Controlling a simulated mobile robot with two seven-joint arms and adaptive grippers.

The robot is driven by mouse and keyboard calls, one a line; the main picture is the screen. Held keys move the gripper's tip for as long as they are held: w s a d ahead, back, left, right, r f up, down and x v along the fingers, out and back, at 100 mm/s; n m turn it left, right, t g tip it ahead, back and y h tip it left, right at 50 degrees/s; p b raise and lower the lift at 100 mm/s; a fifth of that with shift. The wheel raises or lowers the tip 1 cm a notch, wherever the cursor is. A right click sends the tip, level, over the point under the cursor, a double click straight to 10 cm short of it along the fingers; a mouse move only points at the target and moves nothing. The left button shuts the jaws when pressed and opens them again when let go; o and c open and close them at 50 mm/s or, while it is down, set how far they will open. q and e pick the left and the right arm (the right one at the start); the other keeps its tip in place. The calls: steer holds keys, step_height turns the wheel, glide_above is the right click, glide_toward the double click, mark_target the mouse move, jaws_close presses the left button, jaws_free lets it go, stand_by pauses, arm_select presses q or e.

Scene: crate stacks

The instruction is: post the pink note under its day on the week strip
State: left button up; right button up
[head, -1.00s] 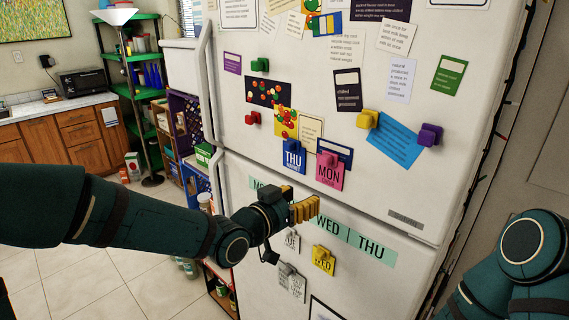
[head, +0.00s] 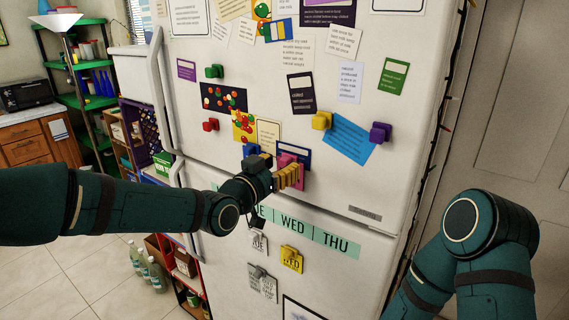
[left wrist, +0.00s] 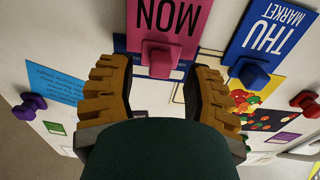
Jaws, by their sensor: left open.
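The pink note, reading MON, hangs on the fridge door under a pink magnet (left wrist: 160,59); its face shows in the left wrist view (left wrist: 168,22). My left gripper (head: 291,177) is open in front of it and hides most of it in the head view. In the left wrist view its fingers stand on either side of the magnet, apart from it.
The blue THU note (left wrist: 270,30) with its blue magnet hangs close beside the pink note. A yellow WED note (head: 291,258) hangs under WED on the strip. Grey-magnet notes (head: 262,281) hang lower left. Other magnets and papers cover the upper door.

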mark_target(283, 164)
arm_select(q)
steer(key=shift+x, duration=0.8)
steer(key=shift+f, duration=0.1)
steer(key=c, duration=0.9)
steer(key=shift+s+b, duration=0.1)
steer(key=shift+b, duration=0.2)
jaws_close()
steer(key=shift+s+a, duration=0.2)
steer(key=shift+a, duration=0.05)
steer(key=shift+b+v, duration=0.6)
steer(key=shift+v, duration=0.4)
steer(key=shift+b+v, duration=0.3)
steer(key=shift+v, duration=0.85)
